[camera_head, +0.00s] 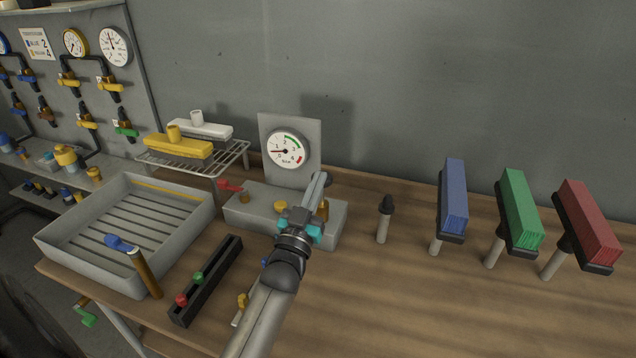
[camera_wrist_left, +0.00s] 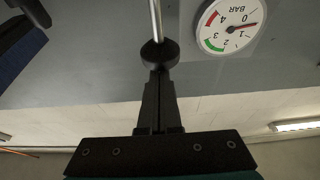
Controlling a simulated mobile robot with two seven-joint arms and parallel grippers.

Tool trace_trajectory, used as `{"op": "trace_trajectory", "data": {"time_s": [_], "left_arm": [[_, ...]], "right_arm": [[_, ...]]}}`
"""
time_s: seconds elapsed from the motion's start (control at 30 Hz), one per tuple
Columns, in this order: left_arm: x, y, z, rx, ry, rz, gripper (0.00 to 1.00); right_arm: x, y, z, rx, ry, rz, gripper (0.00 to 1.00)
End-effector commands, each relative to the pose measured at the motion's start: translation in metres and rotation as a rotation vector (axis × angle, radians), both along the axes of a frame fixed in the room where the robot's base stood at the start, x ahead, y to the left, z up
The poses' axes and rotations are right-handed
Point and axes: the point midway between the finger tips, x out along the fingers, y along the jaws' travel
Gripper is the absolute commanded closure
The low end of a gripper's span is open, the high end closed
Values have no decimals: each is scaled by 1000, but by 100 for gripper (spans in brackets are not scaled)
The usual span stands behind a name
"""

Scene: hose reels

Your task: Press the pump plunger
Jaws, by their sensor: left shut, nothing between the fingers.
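The grey pump block (camera_head: 240,208) stands on the bench with a gauge (camera_head: 288,150) on its upright plate. The gauge also shows upside down in the left wrist view (camera_wrist_left: 229,25). The plunger's round black knob (camera_wrist_left: 160,54) on a thin metal rod (camera_wrist_left: 155,20) is in the wrist view; in the head view my gripper largely hides the plunger. My left gripper (camera_head: 320,180) is shut and empty, over the right part of the pump block. Its fingertips (camera_wrist_left: 159,74) meet the knob in the wrist view; whether they touch cannot be told.
A grey tray (camera_head: 60,243) and a wire rack (camera_head: 235,155) with yellow and white pieces stand left. A black rail (camera_head: 208,280) with red and green knobs lies in front. A black-tipped post (camera_head: 384,218) and blue (camera_head: 453,195), green and red blocks on posts stand right.

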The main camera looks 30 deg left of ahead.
Motion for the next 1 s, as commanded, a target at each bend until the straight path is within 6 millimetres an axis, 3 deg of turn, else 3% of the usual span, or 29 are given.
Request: {"op": "trace_trajectory", "data": {"time_s": [0.2,0.43,0.63,1.0], "left_arm": [[-40,-9,-18,-1,5,1,100],[-70,-16,-28,-2,0,0,100],[-80,-19,-30,-2,-2,0,100],[-80,-19,-30,-1,-3,1,100]], "right_arm": [[0,0,-1,0,0,0,50],[1,0,-1,0,-1,-1,50],[2,0,-1,1,-2,-1,50],[2,0,-1,1,-3,-1,50]]}}
